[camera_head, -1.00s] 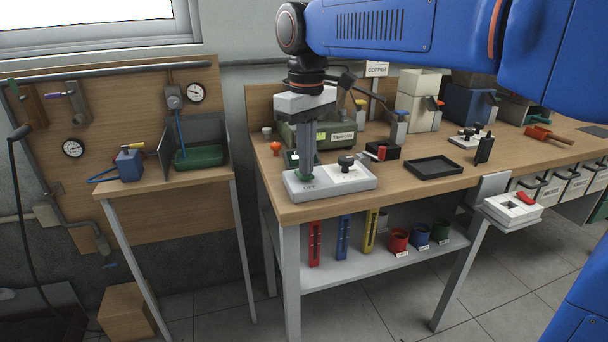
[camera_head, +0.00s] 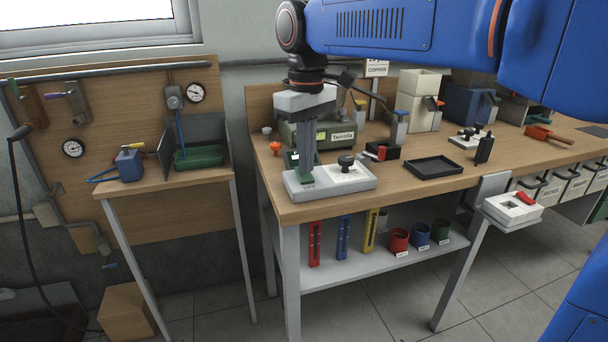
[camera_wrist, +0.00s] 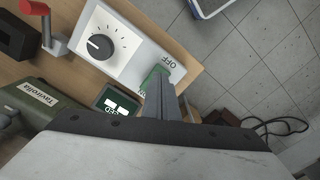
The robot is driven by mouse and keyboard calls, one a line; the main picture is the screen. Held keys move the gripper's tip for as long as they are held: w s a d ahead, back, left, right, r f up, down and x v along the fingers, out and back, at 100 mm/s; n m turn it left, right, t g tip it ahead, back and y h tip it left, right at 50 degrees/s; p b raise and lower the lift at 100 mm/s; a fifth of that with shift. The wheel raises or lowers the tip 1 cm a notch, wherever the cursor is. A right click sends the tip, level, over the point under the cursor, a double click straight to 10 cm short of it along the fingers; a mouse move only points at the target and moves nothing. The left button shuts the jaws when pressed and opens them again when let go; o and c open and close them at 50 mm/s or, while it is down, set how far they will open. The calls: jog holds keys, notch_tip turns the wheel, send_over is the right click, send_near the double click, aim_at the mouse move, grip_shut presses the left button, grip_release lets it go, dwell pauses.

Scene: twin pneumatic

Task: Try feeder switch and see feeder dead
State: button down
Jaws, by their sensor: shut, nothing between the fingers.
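A white switch box (camera_head: 352,182) with a black dial knob (camera_head: 346,163) sits at the front left of the workbench. In the wrist view the box (camera_wrist: 140,28) shows the knob (camera_wrist: 100,46), the word OFF and a green switch (camera_wrist: 154,78). My gripper (camera_head: 304,178) points down, shut and empty, with its fingertips at the green switch. In the wrist view the fingers (camera_wrist: 163,92) overlap the switch; I cannot tell whether they touch it. The fingers hide part of the switch, so its position is unclear. A green machine labelled Tavirolta (camera_head: 340,136) stands behind; which thing is the feeder is unclear.
A small dark panel (camera_wrist: 117,104) lies beside the box. An orange knob (camera_head: 275,148), a black tray (camera_head: 433,167) and a small black box with a red part (camera_head: 382,152) stand nearby. A side table (camera_head: 170,182) is at left, with a gap between.

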aim_at(307, 177)
jog(key=shift+r, duration=2.95)
jog(key=s+d+f+m+t, duration=0.1)
jog(key=s+d+f+m, duration=0.1)
jog(key=s+d+f, duration=0.45)
jog(key=s+d+f+m+t, duration=0.1)
jog(key=s+d+f+m, duration=0.2)
jog(key=d, duration=0.6)
jog(key=s+d+f+m+t, duration=0.1)
jog(key=s+d+f+m, duration=0.1)
jog(key=s+d+f, duration=0.35)
jog(key=s+d+f+m+t, duration=0.1)
jog(key=s+d+f+m, duration=0.1)
jog(key=s+d+f, duration=0.3)
notch_tip(307, 177, down, 4)
jog(key=shift+s+d+f+t, duration=0.25)
jog(key=shift+s+d+t, duration=0.15)
jog(key=shift+d, duration=0.15)
